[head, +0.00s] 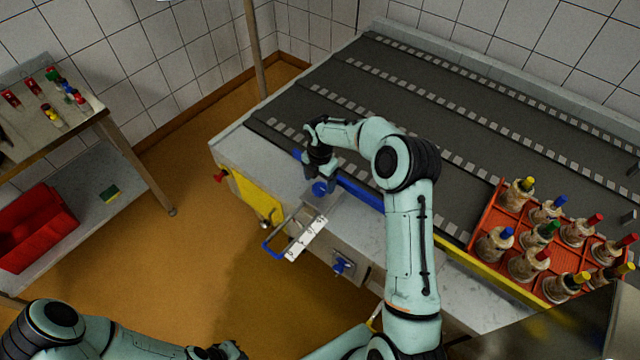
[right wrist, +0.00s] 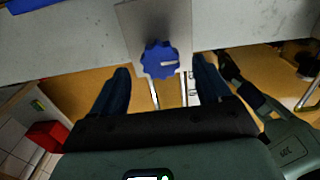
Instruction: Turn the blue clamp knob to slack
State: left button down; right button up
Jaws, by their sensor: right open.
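The blue clamp knob (right wrist: 160,60) is scalloped and sits on a grey plate (right wrist: 140,22) in the right wrist view. Its white pointer line points right in that view. In the head view the knob (head: 319,188) shows below my right gripper (head: 321,178) at the counter's left end. The right gripper (right wrist: 162,74) is open, with one dark blue finger on each side of the knob and a visible gap to each. My left arm lies at the bottom left of the head view; its gripper's jaws cannot be made out.
A second blue knob (head: 342,266) is on the counter front. A white slide with a blue handle (head: 272,250) juts out beside the plate. An orange crate (head: 478,226) of bottles with coloured tops stands at right. A side table (head: 60,140) and red bin (head: 32,225) are at left.

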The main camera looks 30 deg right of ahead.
aim_at(320, 188)
notch_tip(320, 188, up, 11)
jog(key=shift+f, duration=0.2)
pick_arm(q)
jog(key=shift+s, duration=0.1)
pick_arm(e)
jog(key=shift+s+f, duration=0.1)
dwell(0.4)
